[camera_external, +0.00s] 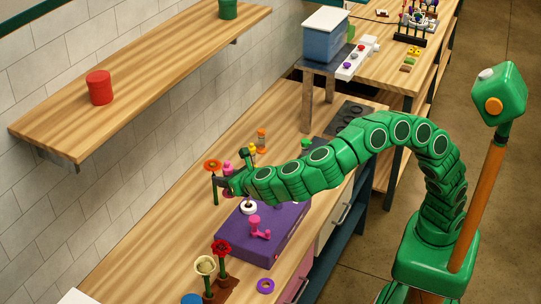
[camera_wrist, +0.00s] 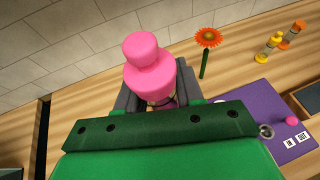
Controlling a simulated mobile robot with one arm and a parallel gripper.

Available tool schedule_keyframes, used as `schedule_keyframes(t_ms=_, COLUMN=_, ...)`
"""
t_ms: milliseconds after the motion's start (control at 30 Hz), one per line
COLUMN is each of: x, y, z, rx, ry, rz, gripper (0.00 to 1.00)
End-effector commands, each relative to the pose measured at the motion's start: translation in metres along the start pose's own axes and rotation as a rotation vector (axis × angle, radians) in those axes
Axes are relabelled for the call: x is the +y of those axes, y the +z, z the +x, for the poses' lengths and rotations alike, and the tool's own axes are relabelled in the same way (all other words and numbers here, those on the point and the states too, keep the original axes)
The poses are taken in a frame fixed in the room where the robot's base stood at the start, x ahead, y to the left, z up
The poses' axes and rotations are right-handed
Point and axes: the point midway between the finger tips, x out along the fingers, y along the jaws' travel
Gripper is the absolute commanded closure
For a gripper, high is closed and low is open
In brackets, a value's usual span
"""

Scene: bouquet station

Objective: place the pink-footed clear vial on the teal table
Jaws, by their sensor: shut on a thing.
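My gripper (camera_external: 222,184) is shut on a pink-topped piece, which looks like the pink-footed vial (camera_wrist: 148,68). In the wrist view its stacked pink rounds stand up between the jaws; its clear part and lower end are hidden. In the external view a bit of its pink (camera_external: 228,168) shows above the jaws. My gripper holds it over the wooden counter, beyond the purple box (camera_external: 285,243). I cannot pick out a clearly teal table; a far wooden bench (camera_external: 376,58) has dark teal edging.
A yellow vial (camera_wrist: 268,46) and an orange vial (camera_wrist: 291,34) stand on the counter near an orange flower (camera_wrist: 208,38). The purple box carries a pink knob (camera_external: 259,228). A blue bin (camera_external: 326,38) sits on a raised stand. A shelf (camera_external: 150,70) overhangs at left.

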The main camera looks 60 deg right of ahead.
Motion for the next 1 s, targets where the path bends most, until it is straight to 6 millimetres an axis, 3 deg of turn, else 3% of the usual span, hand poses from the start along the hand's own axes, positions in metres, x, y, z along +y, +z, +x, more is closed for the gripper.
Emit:
schedule_keyframes(t_ms=400, x=0.027, y=-0.046, z=-0.093, rx=-0.001, ry=-0.103, rz=0.043, gripper=1.00)
schedule_keyframes(t_ms=733, x=0.031, y=-0.082, z=-0.171, rx=-0.001, ry=-0.184, rz=0.077, gripper=1.00)
schedule_keyframes(t_ms=1000, x=0.028, y=-0.101, z=-0.212, rx=-0.001, ry=-0.226, rz=0.093, gripper=1.00)
